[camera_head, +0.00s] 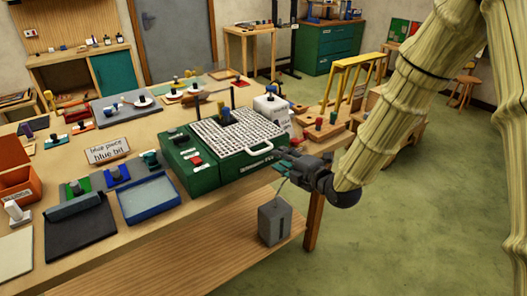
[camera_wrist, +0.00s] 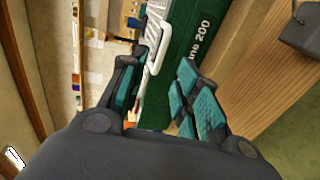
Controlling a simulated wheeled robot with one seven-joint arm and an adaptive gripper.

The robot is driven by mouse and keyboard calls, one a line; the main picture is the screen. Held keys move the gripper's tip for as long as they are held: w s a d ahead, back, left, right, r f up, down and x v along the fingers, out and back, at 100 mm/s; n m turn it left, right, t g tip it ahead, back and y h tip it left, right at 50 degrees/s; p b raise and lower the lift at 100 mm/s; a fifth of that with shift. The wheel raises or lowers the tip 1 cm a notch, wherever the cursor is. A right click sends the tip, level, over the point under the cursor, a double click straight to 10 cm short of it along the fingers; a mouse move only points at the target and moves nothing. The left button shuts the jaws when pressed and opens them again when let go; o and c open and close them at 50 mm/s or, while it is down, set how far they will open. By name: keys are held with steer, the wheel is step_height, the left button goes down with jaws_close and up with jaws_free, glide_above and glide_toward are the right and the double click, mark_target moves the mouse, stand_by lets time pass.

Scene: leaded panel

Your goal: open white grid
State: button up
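The white grid (camera_head: 238,133) lies flat on top of a green machine (camera_head: 232,173) at the table's front edge. A white handle (camera_head: 258,149) sticks out from the grid's front right side. It also shows in the wrist view (camera_wrist: 158,48). My gripper (camera_head: 286,164) is just in front of the machine, close to the handle. In the wrist view my gripper (camera_wrist: 162,92) has its teal-padded fingers spread, with the handle seen beyond and between them. I cannot tell whether a finger touches it.
A white container (camera_head: 271,106) stands right behind the machine, near a wooden block (camera_head: 322,135) with colored knobs. A blue tray (camera_head: 149,198) lies left of it. A grey box (camera_head: 274,220) sits below on the lower shelf. The floor at right is open.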

mark_target(265, 151)
steer(key=p+x, duration=0.2)
steer(key=x, duration=0.8)
steer(key=shift+f+p, duration=0.15)
steer(key=shift+p, duration=0.2)
steer(key=shift+c, duration=0.5)
jaws_close()
